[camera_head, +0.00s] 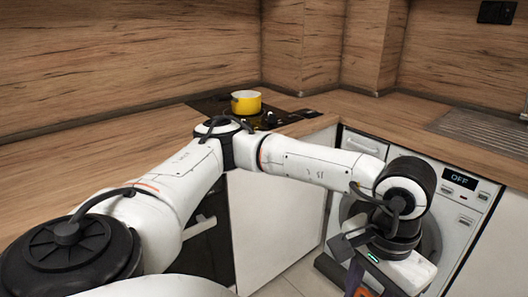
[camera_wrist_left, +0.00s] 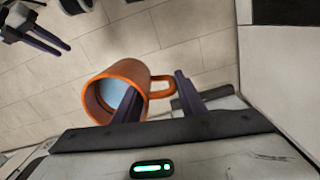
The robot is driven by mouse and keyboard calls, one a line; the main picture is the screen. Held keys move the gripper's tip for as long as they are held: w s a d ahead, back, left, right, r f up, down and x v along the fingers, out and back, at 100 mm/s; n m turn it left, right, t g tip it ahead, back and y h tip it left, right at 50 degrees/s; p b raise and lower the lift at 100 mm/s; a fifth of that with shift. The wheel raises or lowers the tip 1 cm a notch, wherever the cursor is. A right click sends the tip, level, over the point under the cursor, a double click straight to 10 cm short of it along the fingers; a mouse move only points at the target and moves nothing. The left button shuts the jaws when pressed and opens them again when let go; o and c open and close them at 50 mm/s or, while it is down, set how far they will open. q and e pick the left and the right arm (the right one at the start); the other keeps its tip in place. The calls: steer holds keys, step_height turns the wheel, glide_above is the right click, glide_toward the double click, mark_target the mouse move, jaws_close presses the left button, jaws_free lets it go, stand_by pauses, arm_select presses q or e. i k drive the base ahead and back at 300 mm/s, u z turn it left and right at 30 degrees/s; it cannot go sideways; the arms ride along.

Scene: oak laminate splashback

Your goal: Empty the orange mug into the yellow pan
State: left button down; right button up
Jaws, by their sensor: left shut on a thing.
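The yellow pan (camera_head: 246,102) stands on the black hob at the back of the counter in the head view. My left gripper (camera_head: 368,287) is low at the right, in front of the washing machine and far from the pan. In the left wrist view my left gripper (camera_wrist_left: 156,92) is shut on the orange mug (camera_wrist_left: 130,72) by its handle side. The mug's mouth shows, with something pale blue inside. In the head view only a bit of orange shows at the bottom edge. My right gripper (camera_wrist_left: 46,38) shows at the top left of the wrist view; its opening is unclear.
The black hob (camera_head: 214,104) is set in the wooden counter (camera_head: 80,152). A washing machine (camera_head: 462,205) with an "OFF" display stands under the right counter, close to my left gripper. A drainer (camera_head: 490,130) lies at the right. Tiled floor (camera_wrist_left: 200,35) is below.

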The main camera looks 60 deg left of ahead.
mark_target(245, 103)
steer(key=u, duration=0.4)
steer(key=i, duration=0.9)
steer(key=u, duration=1.3)
steer(key=i, duration=0.55)
steer(key=u, duration=0.5)
